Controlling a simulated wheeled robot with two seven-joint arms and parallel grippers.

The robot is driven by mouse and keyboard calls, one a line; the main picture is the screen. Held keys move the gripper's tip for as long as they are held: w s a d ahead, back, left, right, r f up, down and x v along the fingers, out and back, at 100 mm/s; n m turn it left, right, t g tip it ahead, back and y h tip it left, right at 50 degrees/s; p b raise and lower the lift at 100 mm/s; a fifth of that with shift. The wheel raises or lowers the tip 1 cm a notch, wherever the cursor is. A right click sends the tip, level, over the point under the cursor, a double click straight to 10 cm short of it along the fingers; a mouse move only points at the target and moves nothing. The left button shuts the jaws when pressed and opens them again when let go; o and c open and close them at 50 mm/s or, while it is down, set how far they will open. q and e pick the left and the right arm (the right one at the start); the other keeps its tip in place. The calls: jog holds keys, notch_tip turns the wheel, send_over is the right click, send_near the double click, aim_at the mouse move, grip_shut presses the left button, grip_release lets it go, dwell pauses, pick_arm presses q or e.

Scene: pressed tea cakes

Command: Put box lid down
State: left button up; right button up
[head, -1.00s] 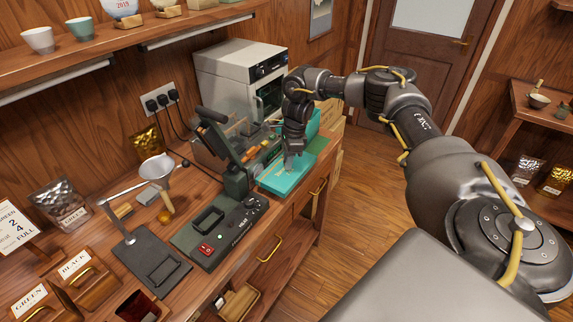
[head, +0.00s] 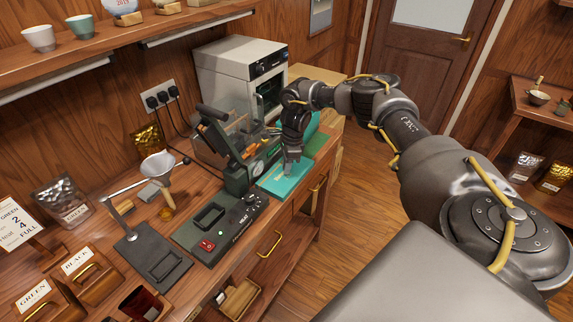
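A flat teal piece that looks like the box lid (head: 272,186) lies at the front edge of the wooden counter, right of the dark press machine. My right gripper (head: 291,166) points down at it, with its fingertips at or just over its upper surface. The fingers are small and partly merge with the teal, so I cannot tell whether they are open, shut or touching. Another teal item (head: 312,124) stands behind the gripper, partly hidden by it. I cannot tell whether the flat piece rests on a box. My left gripper is out of view.
The dark green press (head: 238,150) stands close to the left of the lid. A dark green mat (head: 317,146) lies to its right. A steel oven (head: 240,75) stands behind. The wooden floor (head: 365,225) at right is clear.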

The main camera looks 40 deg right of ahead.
aim_at(291, 171)
jog(key=o, duration=0.4)
jog(key=shift+o, duration=0.2)
jog(key=shift+r, duration=0.5)
notch_tip(291, 171, up, 11)
jog(key=d+b, duration=0.1)
jog(key=b, duration=0.1)
jog(key=shift+s+d, duration=0.3)
jog(key=shift+s, duration=0.1)
